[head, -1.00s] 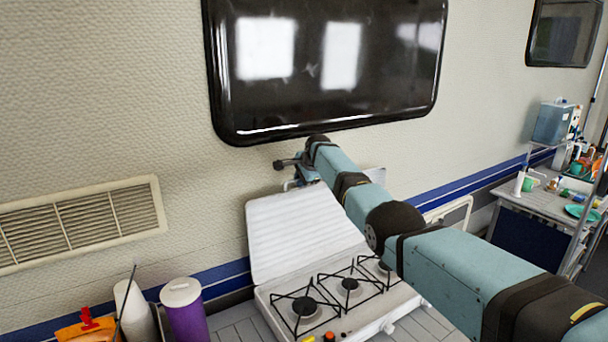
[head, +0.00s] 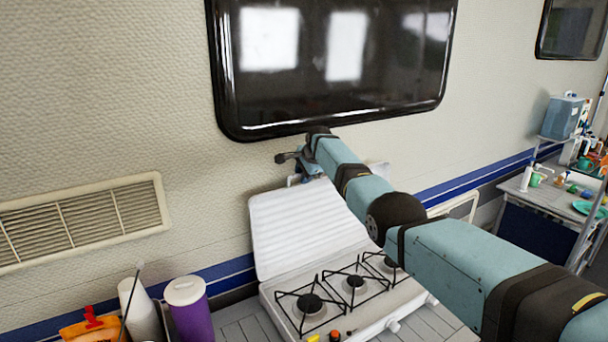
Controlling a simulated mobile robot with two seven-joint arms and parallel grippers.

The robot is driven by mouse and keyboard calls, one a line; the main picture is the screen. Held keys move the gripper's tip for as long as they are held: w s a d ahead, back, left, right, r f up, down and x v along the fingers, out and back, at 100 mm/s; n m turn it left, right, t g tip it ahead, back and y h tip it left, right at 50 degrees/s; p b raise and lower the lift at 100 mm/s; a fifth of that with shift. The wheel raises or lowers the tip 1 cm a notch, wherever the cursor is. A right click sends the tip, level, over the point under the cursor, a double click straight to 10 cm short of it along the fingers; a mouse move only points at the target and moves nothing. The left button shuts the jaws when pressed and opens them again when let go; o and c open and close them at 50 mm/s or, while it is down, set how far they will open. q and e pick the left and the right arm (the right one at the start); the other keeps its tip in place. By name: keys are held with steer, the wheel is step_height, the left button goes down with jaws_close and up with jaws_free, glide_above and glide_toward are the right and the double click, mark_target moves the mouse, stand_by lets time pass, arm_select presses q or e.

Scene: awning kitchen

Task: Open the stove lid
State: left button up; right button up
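The white stove (head: 345,318) stands on the counter below the window, with its black burner grates uncovered. Its white ribbed lid (head: 300,228) is raised and leans back towards the wall behind the burners. My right arm reaches in from the lower right, across the stove and over the lid. My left gripper is not in view.
A purple cup with a white lid (head: 186,305), a white cup (head: 140,308) and an orange item (head: 90,326) stand left of the stove. A wall vent (head: 85,220) is above them. A side table (head: 545,195) with dishes stands at the far right.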

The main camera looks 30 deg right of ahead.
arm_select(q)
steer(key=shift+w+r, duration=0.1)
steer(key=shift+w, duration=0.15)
arm_select(e)
steer(key=shift+s+f, duration=0.15)
steer(key=shift+f, duration=0.05)
steer(key=shift+s+r, duration=0.1)
steer(key=shift+r, duration=0.3)
arm_select(q)
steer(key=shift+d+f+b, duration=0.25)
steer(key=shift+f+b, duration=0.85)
steer(key=shift+b, duration=0.05)
arm_select(e)
steer(key=v, duration=1.3)
steer(key=shift+r, duration=0.2)
steer(key=shift+d, duration=0.1)
